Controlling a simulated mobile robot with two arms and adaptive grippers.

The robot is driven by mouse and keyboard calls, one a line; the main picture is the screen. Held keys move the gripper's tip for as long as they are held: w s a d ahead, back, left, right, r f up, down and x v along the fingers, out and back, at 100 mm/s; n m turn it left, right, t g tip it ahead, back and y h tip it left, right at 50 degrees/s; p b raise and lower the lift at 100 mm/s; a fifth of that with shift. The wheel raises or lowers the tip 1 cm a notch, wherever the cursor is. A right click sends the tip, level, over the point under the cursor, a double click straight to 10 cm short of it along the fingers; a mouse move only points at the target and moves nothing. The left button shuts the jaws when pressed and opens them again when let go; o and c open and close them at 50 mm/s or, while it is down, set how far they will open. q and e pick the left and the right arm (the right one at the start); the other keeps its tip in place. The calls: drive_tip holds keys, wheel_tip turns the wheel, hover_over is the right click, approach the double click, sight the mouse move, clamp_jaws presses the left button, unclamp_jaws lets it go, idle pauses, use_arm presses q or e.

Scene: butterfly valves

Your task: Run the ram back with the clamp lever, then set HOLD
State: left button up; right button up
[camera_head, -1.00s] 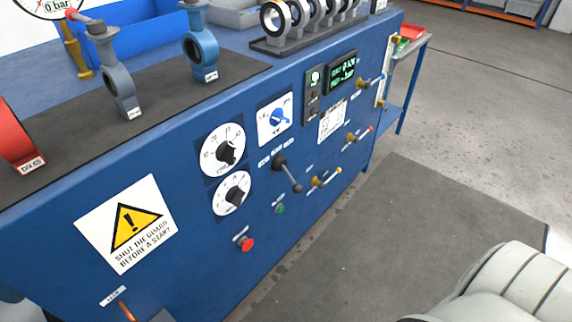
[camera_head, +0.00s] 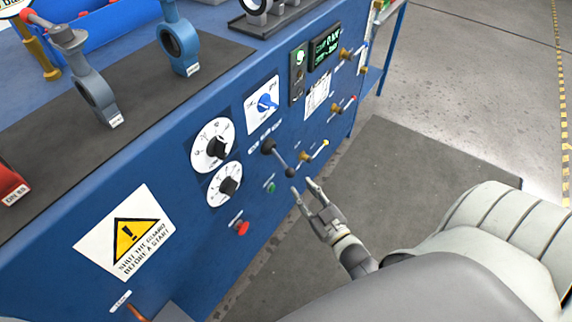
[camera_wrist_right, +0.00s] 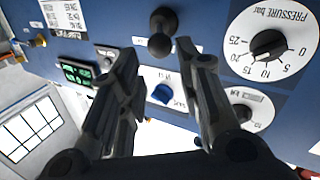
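The black lever (camera_head: 280,159) sits on the blue front panel below three small white labels that I cannot read. It slants down to the right, ending in a dark knob. In the right wrist view the black lever (camera_wrist_right: 161,32) shows at the top, just beyond the fingertips. My right gripper (camera_head: 302,187) is open and empty, with its fingertips just below the lever's knob and apart from it, as far as I can tell. Its two spread fingers also show in the right wrist view (camera_wrist_right: 158,58). My left gripper is not in view.
A lit display (camera_head: 325,46) is higher up. The floor mat (camera_head: 405,170) is clear.

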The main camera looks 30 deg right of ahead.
sight(286, 166)
drive_tip(key=shift+w+d+b, duration=0.1)
drive_tip(key=shift+w+b, duration=0.3)
drive_tip(key=shift+w, duration=0.85)
drive_tip(key=w+b, duration=0.2)
drive_tip(key=w, duration=0.5)
drive_tip(key=shift+d, duration=0.15)
drive_tip(key=shift+w+b, duration=0.3)
drive_tip(key=shift+w, duration=0.3)
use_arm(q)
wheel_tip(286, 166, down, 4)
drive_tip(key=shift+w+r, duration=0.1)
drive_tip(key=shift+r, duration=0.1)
use_arm(e)
drive_tip(key=c, duration=0.7)
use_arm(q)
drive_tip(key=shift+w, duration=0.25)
use_arm(e)
clamp_jaws()
drive_tip(key=shift+f, duration=0.1)
